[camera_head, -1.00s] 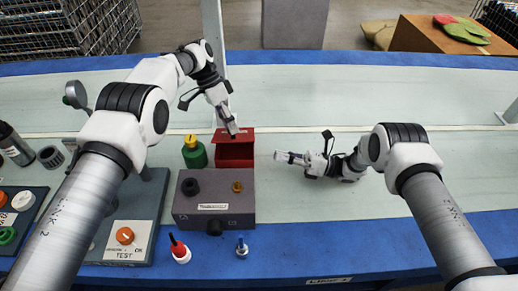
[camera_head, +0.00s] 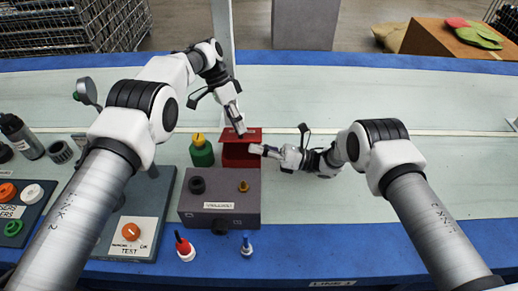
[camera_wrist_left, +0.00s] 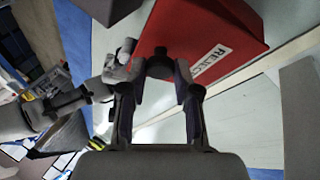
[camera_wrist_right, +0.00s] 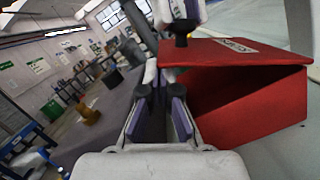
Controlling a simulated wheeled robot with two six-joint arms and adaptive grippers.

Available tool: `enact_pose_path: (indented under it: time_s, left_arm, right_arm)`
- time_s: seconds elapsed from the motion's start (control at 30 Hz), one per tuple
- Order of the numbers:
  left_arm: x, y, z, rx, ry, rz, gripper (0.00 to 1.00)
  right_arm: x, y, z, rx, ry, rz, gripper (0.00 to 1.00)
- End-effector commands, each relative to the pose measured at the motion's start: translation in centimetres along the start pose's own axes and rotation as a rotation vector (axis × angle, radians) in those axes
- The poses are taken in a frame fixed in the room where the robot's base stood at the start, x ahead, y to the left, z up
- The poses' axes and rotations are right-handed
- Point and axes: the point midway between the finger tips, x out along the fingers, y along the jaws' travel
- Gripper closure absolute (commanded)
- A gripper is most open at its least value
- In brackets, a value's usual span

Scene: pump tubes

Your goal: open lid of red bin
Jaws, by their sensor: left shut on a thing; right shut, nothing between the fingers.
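The red bin (camera_head: 240,157) stands behind a grey box on the table. Its red lid (camera_head: 250,133) is at the top rear and looks tilted up, with a dark gap under it in the right wrist view (camera_wrist_right: 205,52). My left gripper (camera_head: 241,130) is shut on the lid's dark knob (camera_wrist_right: 182,36); the left wrist view shows the knob between the fingers (camera_wrist_left: 158,66) and a REJECT label on the lid. My right gripper (camera_head: 256,149) is shut and empty at the bin's right side. Whether it touches the bin I cannot tell.
The grey box (camera_head: 219,212) with knobs is in front of the bin. A green container (camera_head: 201,152) stands just left of it. Red-capped (camera_head: 184,247) and blue-tipped (camera_head: 245,245) items stand at the front edge. The table right of my right arm is clear.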

Motion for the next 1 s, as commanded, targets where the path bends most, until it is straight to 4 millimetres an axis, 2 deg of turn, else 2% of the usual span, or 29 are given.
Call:
enact_pose_path:
  time_s: [0.13, 0.37, 0.4, 0.43, 0.8, 0.87, 1.0]
  left_arm:
    - [0.2, 0.1, -0.2, 0.002, 0.002, 0.0, 1.0]
    - [0.5, 0.1, 0.0, 0.0, -0.004, 0.008, 1.0]
    - [0.6, 0.1, 0.0, 0.0, -0.005, 0.009, 0.54]
    - [0.6, 0.1, 0.0, 0.0, -0.005, 0.01, 0.44]
    - [-0.1, 0.2, -0.1, 0.0, -0.001, 0.002, 0.42]
    - [-0.7, 0.4, -0.2, 0.0, -0.001, 0.002, 0.42]
    - [-3.1, 1.6, -0.7, 0.001, -0.001, 0.001, 0.42]
  right_arm:
    - [0.4, 0.0, 1.5, 0.044, -0.001, -0.012, 1.0]
    - [0.4, 0.0, 1.9, 0.043, -0.006, -0.012, 1.0]
    - [0.4, 0.0, 1.9, 0.042, -0.007, -0.013, 1.0]
    - [0.4, 0.0, 1.9, 0.042, -0.007, -0.013, 1.0]
    - [0.3, 0.0, 1.6, 0.047, -0.002, -0.013, 1.0]
    - [0.3, 0.0, 1.6, 0.048, -0.002, -0.013, 1.0]
    - [0.3, 0.0, 1.5, 0.049, -0.001, -0.013, 1.0]
